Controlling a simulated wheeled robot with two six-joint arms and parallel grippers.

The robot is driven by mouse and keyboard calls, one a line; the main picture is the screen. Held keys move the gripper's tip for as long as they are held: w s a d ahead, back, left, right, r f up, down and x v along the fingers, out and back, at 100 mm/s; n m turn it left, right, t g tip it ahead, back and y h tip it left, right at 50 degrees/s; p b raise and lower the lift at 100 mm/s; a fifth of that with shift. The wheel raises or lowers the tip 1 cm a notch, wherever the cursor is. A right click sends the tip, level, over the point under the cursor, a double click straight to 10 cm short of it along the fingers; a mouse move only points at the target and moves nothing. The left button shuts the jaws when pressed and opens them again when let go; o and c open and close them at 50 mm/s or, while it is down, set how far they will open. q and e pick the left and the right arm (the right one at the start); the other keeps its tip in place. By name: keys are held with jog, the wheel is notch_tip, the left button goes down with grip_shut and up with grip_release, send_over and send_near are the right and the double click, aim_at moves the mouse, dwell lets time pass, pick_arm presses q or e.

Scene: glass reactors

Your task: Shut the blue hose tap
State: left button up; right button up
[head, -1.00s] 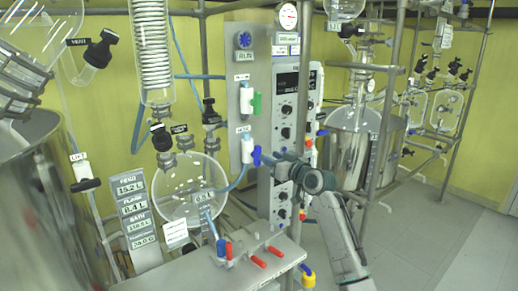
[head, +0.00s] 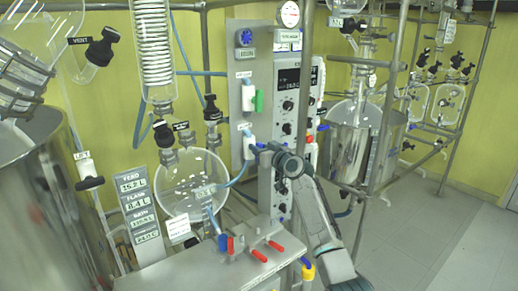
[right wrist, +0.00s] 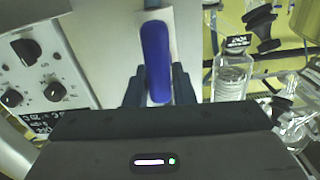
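The blue hose tap has a white body (head: 249,148) low on the grey panel in the head view. A pale blue hose runs from it towards the round glass vessel (head: 195,180). Its long blue handle (right wrist: 155,58) stands upright in the right wrist view. My right gripper (head: 262,152) is at the tap and largely covers the handle in the head view. In the right wrist view its two dark fingers (right wrist: 159,88) flank the handle closely, with no clear gap, so it looks shut on it. My left gripper is not in view.
A similar tap with a green handle (head: 259,101) is just above. Gauge and knob panels (head: 287,105) stand to the right. A bench with red-handled taps (head: 259,256) is below. A metal post (head: 303,120) rises close to my right arm.

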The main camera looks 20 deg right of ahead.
grip_shut()
jog(key=m, duration=0.3)
jog(key=shift+w+d+f+m+b, duration=0.1)
jog(key=shift+d+f+m+b, duration=0.05)
jog(key=shift+d+m+b, duration=0.2)
jog(key=shift+w+d+f+m+p, duration=0.15)
jog(key=shift+f+m+p, duration=0.25)
jog(key=shift+m, duration=1.85)
jog(key=shift+d+f+m+p, duration=0.2)
jog(key=shift+m+p, duration=0.3)
jog(key=shift+m, duration=1.75)
jog(key=shift+w+d+f+m+p, duration=0.2)
jog(key=shift+m+p, duration=0.25)
jog(key=shift+m, duration=1.8)
jog(key=shift+s+f, duration=0.1)
jog(key=shift+s, duration=0.05)
